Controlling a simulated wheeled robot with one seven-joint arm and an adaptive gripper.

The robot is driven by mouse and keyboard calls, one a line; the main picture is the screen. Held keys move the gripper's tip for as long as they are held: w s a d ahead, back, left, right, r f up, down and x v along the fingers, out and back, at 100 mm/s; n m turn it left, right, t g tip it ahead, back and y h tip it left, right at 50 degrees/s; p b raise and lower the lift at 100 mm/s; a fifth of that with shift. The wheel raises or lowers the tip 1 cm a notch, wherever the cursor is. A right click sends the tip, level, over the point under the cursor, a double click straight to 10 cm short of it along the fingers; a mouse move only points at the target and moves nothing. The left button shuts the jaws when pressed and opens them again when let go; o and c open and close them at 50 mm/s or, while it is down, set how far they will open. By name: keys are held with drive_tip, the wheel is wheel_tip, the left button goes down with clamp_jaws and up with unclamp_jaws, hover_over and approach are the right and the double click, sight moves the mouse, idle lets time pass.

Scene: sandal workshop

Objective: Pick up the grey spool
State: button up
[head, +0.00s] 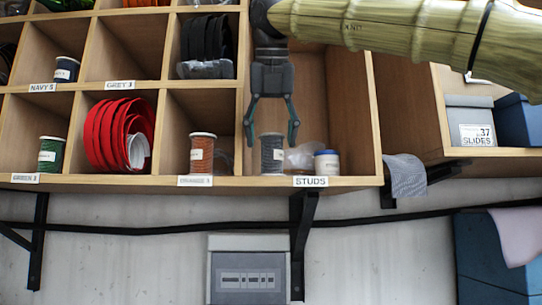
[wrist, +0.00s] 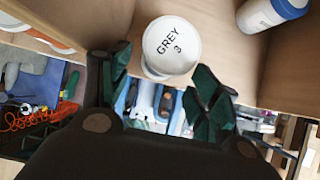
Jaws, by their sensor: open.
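The grey spool (head: 271,155) stands upright in the lower cubby labelled STUDS, near its left wall. In the wrist view the spool's top shows just beyond the gap between the dark green fingertips (wrist: 163,80). Whether the fingers touch it cannot be told.
A white and blue jar (head: 327,163) and a clear plastic bag (head: 300,156) share the cubby, to the spool's right. A wooden divider separates it from an orange-brown spool (head: 203,153) on the left. The shelf's front edge carries labels.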

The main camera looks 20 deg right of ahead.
sight(272, 161)
drive_tip(key=x, duration=0.2)
drive_tip(key=p+x, duration=0.2)
drive_tip(key=x, duration=0.1)
drive_tip(key=shift+w+d+f, duration=0.1)
drive_tip(key=shift+w+d, duration=0.3)
drive_tip(key=shift+w+f, duration=0.2)
drive_tip(key=shift+f, duration=0.15)
drive_tip(key=shift+s, duration=0.1)
drive_tip(key=c, duration=0.8)
